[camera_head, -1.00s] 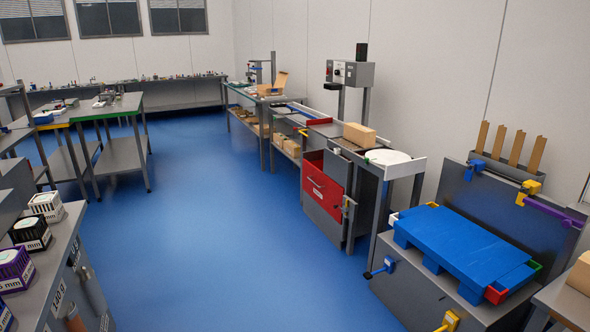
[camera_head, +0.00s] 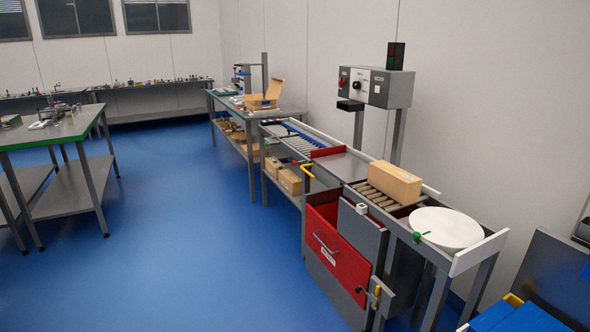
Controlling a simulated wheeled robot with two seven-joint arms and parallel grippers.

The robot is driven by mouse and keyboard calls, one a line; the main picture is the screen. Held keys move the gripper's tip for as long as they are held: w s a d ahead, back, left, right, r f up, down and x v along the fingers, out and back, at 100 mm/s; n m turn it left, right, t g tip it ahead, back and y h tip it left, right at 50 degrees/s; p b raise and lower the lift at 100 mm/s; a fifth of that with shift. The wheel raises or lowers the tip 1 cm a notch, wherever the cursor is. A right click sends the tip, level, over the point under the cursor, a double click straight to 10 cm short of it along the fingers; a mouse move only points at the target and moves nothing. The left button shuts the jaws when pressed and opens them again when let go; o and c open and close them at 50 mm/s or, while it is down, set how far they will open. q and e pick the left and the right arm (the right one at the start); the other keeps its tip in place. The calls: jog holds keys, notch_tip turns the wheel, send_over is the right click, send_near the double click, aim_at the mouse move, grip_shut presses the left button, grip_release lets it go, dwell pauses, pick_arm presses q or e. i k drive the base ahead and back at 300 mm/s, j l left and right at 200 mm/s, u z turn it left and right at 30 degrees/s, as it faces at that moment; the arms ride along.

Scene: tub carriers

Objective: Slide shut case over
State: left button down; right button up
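A closed tan cardboard case (camera_head: 395,182) lies on the grey roller section (camera_head: 377,200) of the conveyor line at the right. It sits just left of a round white turntable disc (camera_head: 447,228) with a white end guard (camera_head: 480,252). To its left along the line are a flat grey plate (camera_head: 343,165), a red crosspiece (camera_head: 327,152) and another roller stretch (camera_head: 300,146). An open tan box (camera_head: 264,97) stands on the bench at the far end. Neither of my grippers is in view.
A red-fronted cabinet (camera_head: 337,255) stands under the line. A control box on posts (camera_head: 376,88) stands behind it. A green-edged table (camera_head: 50,132) is at the left. Blue floor (camera_head: 190,240) is clear between. A blue top (camera_head: 520,318) shows at the lower right.

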aim_at(404, 187)
jog(key=i+z, duration=0.1)
jog(key=i, duration=0.35)
jog(key=i+j+z, duration=0.15)
jog(key=i, duration=0.3)
jog(key=i+j+z, duration=0.1)
jog(key=i, duration=0.35)
jog(key=i+j+z, duration=0.1)
jog(key=i, duration=0.3)
